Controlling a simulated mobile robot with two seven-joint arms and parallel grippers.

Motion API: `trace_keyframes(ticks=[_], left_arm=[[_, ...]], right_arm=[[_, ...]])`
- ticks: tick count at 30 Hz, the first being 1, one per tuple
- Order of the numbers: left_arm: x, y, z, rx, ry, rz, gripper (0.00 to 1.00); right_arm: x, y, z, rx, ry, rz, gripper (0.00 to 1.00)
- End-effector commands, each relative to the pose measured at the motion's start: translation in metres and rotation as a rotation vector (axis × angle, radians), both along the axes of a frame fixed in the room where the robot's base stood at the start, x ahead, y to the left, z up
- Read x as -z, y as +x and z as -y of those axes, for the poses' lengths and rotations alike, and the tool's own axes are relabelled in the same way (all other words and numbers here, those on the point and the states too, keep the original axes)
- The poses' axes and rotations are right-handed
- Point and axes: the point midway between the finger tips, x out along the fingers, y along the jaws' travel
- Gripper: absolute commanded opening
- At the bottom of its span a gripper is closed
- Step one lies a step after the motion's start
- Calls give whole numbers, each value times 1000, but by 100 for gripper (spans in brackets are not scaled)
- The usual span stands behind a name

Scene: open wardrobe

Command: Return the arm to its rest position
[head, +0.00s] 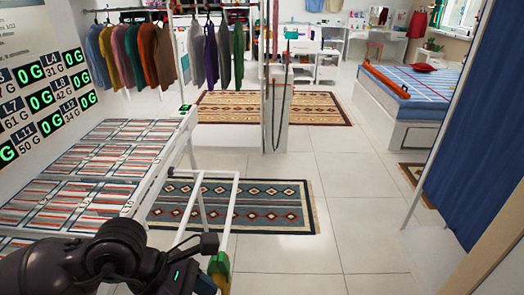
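My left arm comes in from the lower left, dark and bulky, with its wrist bent near the bottom edge. The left gripper (212,275) is partly cut off at the bottom of the head view, and its fingers are not clearly shown. A small green and yellow piece (220,268) shows beside it; I cannot tell whether it is held. The arm is in front of a slatted rack (100,160) and a white rail frame (228,205). My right arm and gripper are not in view.
Hanging clothes (140,55) are on a rail at the back left. A patterned rug (270,205) lies on the tiled floor ahead. A bed (410,95) stands at the right, with a blue curtain (485,130) nearer. The floor at centre right (350,220) is clear.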

Motion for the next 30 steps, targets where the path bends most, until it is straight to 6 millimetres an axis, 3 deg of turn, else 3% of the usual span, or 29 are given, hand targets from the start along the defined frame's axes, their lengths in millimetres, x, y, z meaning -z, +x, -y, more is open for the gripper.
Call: trace_keyframes(ticks=[7,10,14,18,22,26,30], left_arm=[[-47,-19,48,-143,-474,-220,61],[-75,-17,58,-241,-691,-333,61],[-109,-5,58,-394,-966,-483,61],[-136,17,40,-589,-1241,-651,61],[-147,42,10,-800,-1479,-807,61],[-141,65,-28,-1036,-1693,-962,61],[-116,81,-72,-1323,-1895,-1127,61]], right_arm=[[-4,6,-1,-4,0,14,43],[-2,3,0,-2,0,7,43],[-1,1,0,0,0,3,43],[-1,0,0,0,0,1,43],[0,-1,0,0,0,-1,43],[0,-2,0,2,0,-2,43],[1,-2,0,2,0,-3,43]])
